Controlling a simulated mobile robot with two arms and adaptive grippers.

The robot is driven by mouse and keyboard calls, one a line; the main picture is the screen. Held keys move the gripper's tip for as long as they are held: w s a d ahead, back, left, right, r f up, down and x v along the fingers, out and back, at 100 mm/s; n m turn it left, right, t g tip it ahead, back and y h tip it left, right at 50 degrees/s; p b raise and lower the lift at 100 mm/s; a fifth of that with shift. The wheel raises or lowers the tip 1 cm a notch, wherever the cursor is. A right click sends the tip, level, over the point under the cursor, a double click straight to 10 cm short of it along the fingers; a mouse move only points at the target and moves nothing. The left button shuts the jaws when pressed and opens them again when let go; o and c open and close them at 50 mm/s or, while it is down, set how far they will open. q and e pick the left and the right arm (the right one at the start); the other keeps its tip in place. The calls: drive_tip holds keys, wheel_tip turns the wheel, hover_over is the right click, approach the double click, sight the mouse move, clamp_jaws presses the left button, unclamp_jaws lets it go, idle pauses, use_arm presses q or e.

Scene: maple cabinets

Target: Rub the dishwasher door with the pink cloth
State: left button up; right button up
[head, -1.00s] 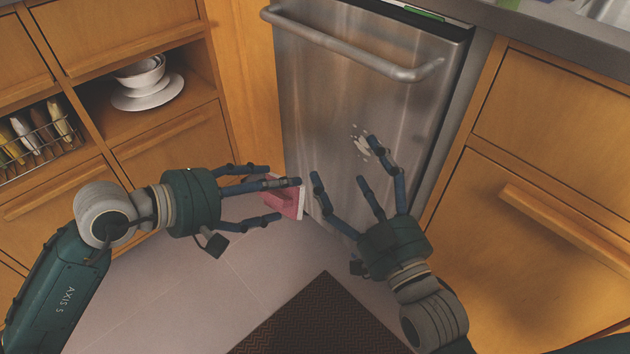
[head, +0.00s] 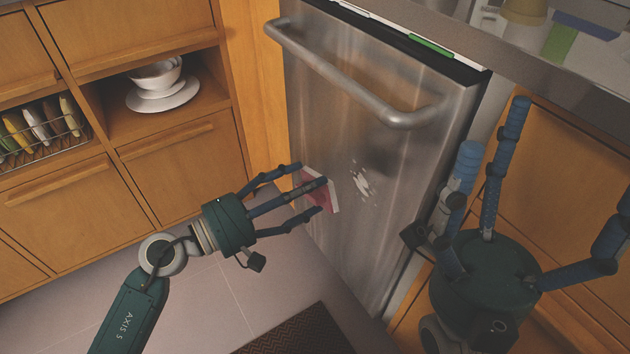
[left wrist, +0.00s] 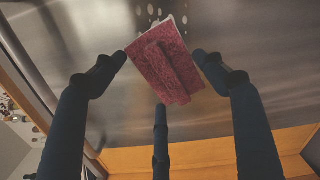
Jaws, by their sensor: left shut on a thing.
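The dishwasher door (head: 325,110) is brushed steel with a bar handle (head: 345,75). A white splattered mark (head: 362,183) sits on its face; white spots also show at the top of the left wrist view (left wrist: 150,9). My left gripper (head: 320,192) is shut on the pink cloth (head: 311,175), a thick pad with a white edge, just left of the mark. The cloth is also in the left wrist view (left wrist: 170,62), facing the door. I cannot tell whether it touches. My right gripper (head: 545,170) is open and empty, fingers spread, right of the door.
Maple cabinets (head: 170,165) stand left, with an open shelf holding white dishes (head: 160,90) and a wire rack (head: 40,135) of packets. The counter (head: 540,75) overhangs at upper right. A dark mat (head: 300,332) lies on the floor.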

sight(351, 167)
use_arm(q)
drive_tip(key=shift+w+d+r+p, duration=0.25)
drive_tip(key=shift+w+d+p, duration=0.15)
drive_tip(key=shift+d, duration=0.2)
drive_tip(key=p+x, duration=0.1)
drive_tip(key=x, duration=0.2)
drive_tip(key=shift+d+f, duration=0.1)
drive_tip(key=shift+w+d+f, duration=0.1)
drive_tip(key=shift+w+d, duration=0.1)
drive_tip(key=shift+d, duration=0.1)
drive_tip(key=shift+x, duration=0.95)
